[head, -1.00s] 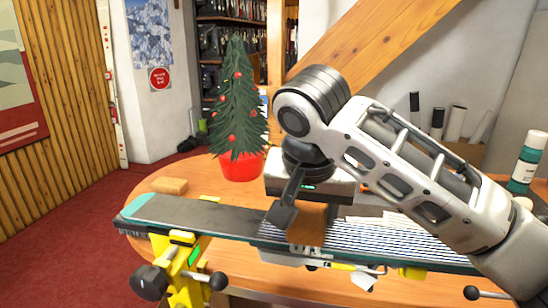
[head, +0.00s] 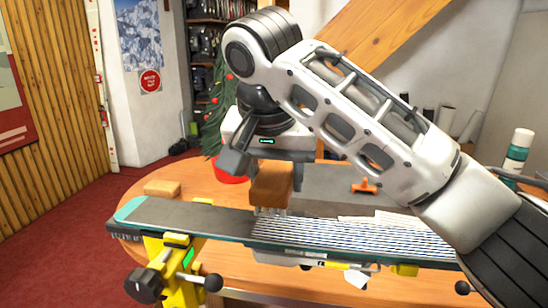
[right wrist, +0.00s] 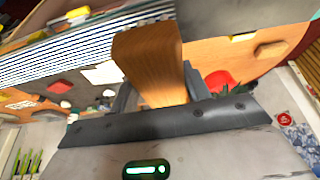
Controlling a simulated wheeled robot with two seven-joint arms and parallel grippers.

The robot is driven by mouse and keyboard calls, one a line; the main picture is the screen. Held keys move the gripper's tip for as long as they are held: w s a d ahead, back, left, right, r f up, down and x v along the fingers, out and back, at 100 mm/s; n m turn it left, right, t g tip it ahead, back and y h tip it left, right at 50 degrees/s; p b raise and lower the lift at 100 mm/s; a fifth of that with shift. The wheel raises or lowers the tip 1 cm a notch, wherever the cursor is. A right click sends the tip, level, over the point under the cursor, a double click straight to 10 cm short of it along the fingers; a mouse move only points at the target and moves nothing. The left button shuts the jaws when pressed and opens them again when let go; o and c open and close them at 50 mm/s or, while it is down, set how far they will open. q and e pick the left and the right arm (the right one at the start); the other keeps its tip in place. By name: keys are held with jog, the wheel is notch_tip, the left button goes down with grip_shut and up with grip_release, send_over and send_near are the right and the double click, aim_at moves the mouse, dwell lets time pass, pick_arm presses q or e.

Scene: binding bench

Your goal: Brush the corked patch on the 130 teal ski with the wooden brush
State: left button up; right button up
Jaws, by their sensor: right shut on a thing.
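The ski (head: 200,215) lies across the bench, dark with a teal tip at the left. A patch of white and dark stripes (head: 350,235) covers its middle and right part; it also shows in the right wrist view (right wrist: 60,58). My right gripper (head: 268,170) is shut on the wooden brush (head: 271,190), an orange-brown block with pale bristles below. The brush is over the left end of the striped patch; I cannot tell whether its bristles touch the ski. In the right wrist view the brush (right wrist: 150,62) stands between the fingers. My left gripper is not in view.
A yellow vise (head: 178,262) with black knobs holds the ski near its left end. A cork-coloured block (head: 162,188), an orange tool (head: 364,187) and a bottle (head: 517,155) are on the wooden table behind. A potted tree (head: 222,125) stands behind my arm.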

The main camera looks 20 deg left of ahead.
jog(key=shift+r, duration=1.25)
